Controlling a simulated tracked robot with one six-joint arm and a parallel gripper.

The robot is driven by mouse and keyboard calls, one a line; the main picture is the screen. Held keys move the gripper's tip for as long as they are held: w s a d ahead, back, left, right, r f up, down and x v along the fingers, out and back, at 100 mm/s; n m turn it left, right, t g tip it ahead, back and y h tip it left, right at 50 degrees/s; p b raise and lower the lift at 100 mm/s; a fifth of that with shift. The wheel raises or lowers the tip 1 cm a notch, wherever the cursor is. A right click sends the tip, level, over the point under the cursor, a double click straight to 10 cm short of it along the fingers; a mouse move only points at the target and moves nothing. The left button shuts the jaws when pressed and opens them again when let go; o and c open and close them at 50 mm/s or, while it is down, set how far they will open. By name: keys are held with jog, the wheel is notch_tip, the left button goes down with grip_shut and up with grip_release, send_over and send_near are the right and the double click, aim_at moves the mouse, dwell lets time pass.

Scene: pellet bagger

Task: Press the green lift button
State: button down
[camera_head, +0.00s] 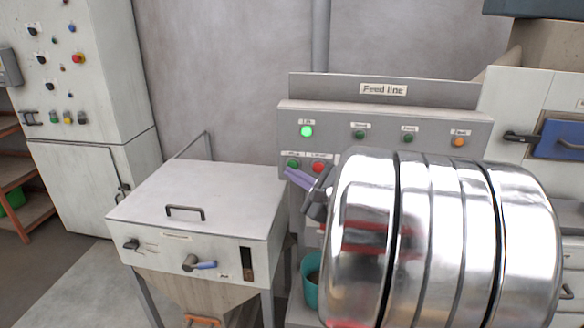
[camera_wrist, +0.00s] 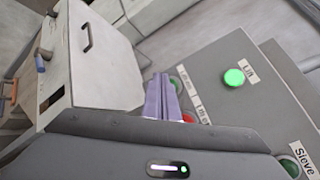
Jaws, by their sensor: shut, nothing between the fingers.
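The green lift button (camera_head: 293,164) sits at the lower left of the grey "Feed line" panel (camera_head: 436,122), left of a red button (camera_head: 318,168). Above them a round green lamp (camera_head: 306,131) is lit. My gripper (camera_head: 289,172) is shut and empty, its purple fingertips just below the green button; I cannot tell whether they touch it. In the wrist view the shut fingers (camera_wrist: 161,78) point at the panel, with the green button (camera_wrist: 175,84) just right of the tips, the red button (camera_wrist: 188,118) partly hidden, and the lit lamp (camera_wrist: 234,77) farther right.
A white hopper box (camera_head: 200,200) with a lid handle and a blue-grip lever stands left of the panel. More panel buttons, green (camera_head: 359,135), green (camera_head: 408,138) and orange (camera_head: 459,142), lie to the right. A teal bucket (camera_head: 310,284) stands below. A tall control cabinet (camera_head: 85,120) is at left.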

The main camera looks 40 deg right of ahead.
jog(key=shift+s+a, duration=0.1)
jog(key=shift+s+a, duration=0.9)
jog(key=shift+a, duration=0.25)
jog(key=shift+s+a, duration=0.85)
jog(key=shift+a, duration=0.3)
